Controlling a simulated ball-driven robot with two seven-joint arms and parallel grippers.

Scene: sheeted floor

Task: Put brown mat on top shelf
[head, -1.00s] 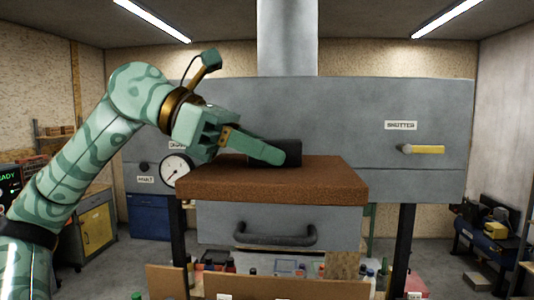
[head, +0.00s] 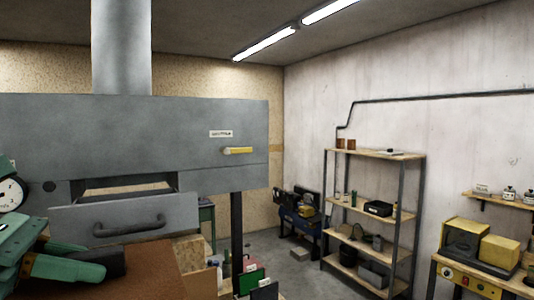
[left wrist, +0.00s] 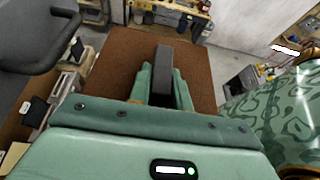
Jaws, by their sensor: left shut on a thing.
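The brown mat (head: 150,272) is a thick, flat slab at the lower left of the head view, with a dark block on its top face. It fills much of the upper middle of the left wrist view (left wrist: 122,62). My left gripper (head: 92,260) is shut on the dark block, with the mat below the fingers; the fingers show on both sides of the block in the left wrist view (left wrist: 162,78). The shelf unit stands well off to the right, and its wooden top shelf (head: 372,153) is in plain view. My right gripper is not in view.
A grey oven (head: 120,130) with a handled drawer (head: 125,215) stands behind the mat. Brown jars and a small flat item (head: 398,151) sit on the top shelf, with bare board around them. A bench with yellow machines (head: 465,240) is at right. Grey floor shows before the shelves.

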